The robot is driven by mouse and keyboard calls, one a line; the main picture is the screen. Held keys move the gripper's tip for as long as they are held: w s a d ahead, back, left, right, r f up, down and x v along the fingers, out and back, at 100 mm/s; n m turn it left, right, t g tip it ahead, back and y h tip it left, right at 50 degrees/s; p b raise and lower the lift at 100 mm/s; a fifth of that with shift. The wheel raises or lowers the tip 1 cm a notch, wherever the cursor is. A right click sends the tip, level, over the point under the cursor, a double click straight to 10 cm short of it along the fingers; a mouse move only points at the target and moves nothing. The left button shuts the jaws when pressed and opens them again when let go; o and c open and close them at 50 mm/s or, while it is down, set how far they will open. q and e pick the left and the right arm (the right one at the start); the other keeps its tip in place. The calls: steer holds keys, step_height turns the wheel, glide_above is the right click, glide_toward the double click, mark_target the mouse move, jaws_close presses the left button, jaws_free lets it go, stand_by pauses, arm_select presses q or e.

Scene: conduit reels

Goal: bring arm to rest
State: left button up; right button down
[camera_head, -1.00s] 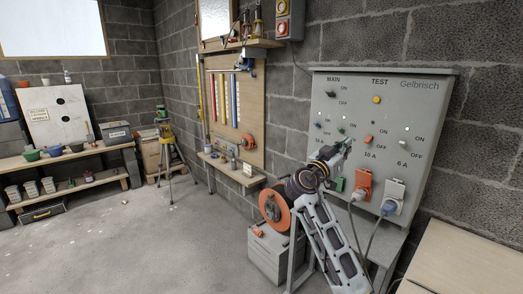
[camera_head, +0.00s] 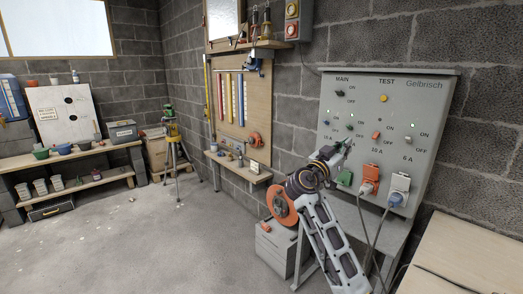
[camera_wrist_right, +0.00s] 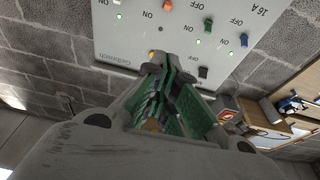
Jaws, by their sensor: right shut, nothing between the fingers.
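My right arm reaches up from the bottom of the head view, and its gripper (camera_head: 342,150) is in front of the lower left part of the grey electrical panel (camera_head: 440,104). The gripper is shut and empty. I cannot tell the exact gap to the panel; no switch is held. The arm hides part of the orange cable reel (camera_head: 281,207). My left gripper is not in view.
The panel carries several switches, a yellow button (camera_head: 383,98), and green, orange and white sockets (camera_head: 400,182) with cables hanging down. A grey box (camera_head: 271,248) stands beside my arm. A wooden tabletop (camera_head: 465,262) is at right. Open floor (camera_head: 140,240) lies to the left.

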steer(key=w+a+f+n+t+y, duration=0.1)
steer(key=w+a+f+n+y, duration=0.4)
steer(key=a+f+n+y, duration=0.45)
steer(key=s+a+f+n+g+y, duration=0.1)
steer(key=s+f+n+g+y, duration=0.15)
steer(key=f, duration=0.95)
steer(key=s+f+n+g+y, duration=0.15)
steer(key=s+f+y, duration=0.25)
steer(key=f, duration=0.9)
steer(key=s+d+f+m+g, duration=0.1)
steer(key=s+f+g, duration=0.1)
steer(key=s+f, duration=0.75)
steer(key=s+d+f+g, duration=0.1)
steer(key=s+f+g, duration=0.1)
steer(key=s+f, duration=0.8)
arm_select(q)
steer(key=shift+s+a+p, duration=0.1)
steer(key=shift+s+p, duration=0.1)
steer(key=shift+p, duration=0.3)
arm_select(e)
steer(key=s+d+f+g, duration=0.1)
steer(key=s+f+g, duration=0.4)
steer(key=s+f, duration=1.3)
steer(key=s, duration=0.4)
steer(key=shift+d, duration=0.35)
